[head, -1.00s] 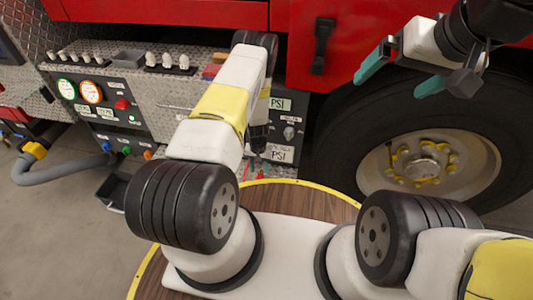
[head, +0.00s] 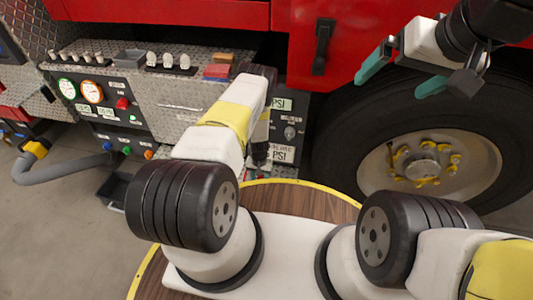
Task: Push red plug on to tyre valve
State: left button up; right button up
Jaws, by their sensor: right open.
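My right gripper (head: 398,76) is at the upper right, above and in front of the large black tyre (head: 345,130). Its two teal fingers are spread apart with nothing between them. The tyre's wheel hub (head: 428,163) is silver with yellow lug markers. I cannot make out the valve. My left arm reaches away from me towards the panel on the truck's side. I cannot make out the red plug.
A panel with gauges (head: 92,91) and knobs is on the truck at left. A grey hose (head: 75,170) with a yellow connector hangs at far left. A black bin (head: 112,190) stands on the floor. A wooden round top (head: 300,197) with yellow rim is in front.

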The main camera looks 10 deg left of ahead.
pick_arm(q)
grip_shut()
jog(key=shift+r, duration=3.05)
